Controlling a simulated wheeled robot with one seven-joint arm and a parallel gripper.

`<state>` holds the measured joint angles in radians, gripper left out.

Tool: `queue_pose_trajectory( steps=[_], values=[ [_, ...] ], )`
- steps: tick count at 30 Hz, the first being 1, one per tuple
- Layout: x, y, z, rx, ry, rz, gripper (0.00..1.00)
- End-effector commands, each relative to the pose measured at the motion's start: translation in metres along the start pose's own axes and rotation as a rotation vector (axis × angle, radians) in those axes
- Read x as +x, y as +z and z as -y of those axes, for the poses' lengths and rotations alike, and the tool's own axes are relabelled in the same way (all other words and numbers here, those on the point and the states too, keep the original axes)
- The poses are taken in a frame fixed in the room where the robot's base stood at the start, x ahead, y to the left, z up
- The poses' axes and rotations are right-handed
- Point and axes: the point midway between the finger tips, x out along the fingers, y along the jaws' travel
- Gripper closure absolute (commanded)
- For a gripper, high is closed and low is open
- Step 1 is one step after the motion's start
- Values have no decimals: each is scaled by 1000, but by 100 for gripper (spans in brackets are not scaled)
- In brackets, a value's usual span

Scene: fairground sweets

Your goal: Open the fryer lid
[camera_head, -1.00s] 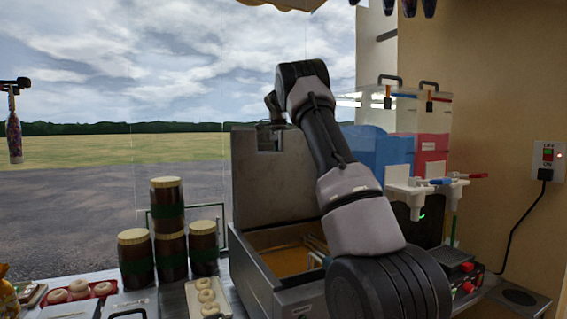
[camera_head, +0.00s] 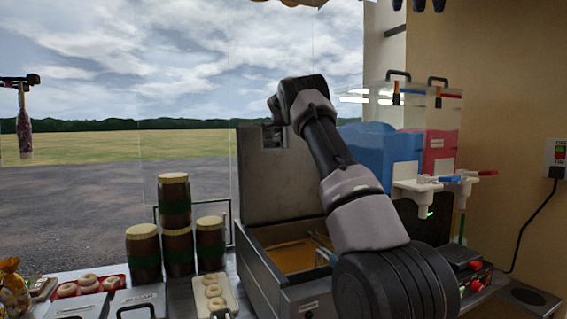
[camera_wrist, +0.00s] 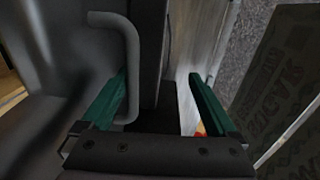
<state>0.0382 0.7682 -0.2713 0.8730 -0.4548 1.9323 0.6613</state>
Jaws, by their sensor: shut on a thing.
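The fryer (camera_head: 262,268) is a grey metal box with amber oil inside, below the middle of the head view. Its grey lid (camera_head: 265,195) stands about upright at the back of the box, so the fryer is open. My arm reaches over the fryer to the lid's top edge, and my gripper is mostly hidden there in the head view. In the wrist view my gripper (camera_wrist: 160,88) has its green fingers on either side of a dark panel, shut on the lid. The curved grey lid handle (camera_wrist: 128,60) is beside the left finger.
Stacked brown jars (camera_head: 175,205) stand left of the fryer, close to it. A tray of doughnuts (camera_head: 213,290) lies in front of them. Blue and red drink dispensers (camera_head: 385,150) stand to the right, close to my arm. A control box (camera_head: 465,268) is below them.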

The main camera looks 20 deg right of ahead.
Motion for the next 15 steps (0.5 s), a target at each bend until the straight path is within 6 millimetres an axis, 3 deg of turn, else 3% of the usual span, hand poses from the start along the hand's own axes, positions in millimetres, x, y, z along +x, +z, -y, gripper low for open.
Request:
queue_pose_trajectory(
  steps=[11, 15],
  values=[
    [-3, 0, 1, -4, -7, -2, 53],
    [-15, -1, 2, -4, -10, -5, 53]
  ],
)
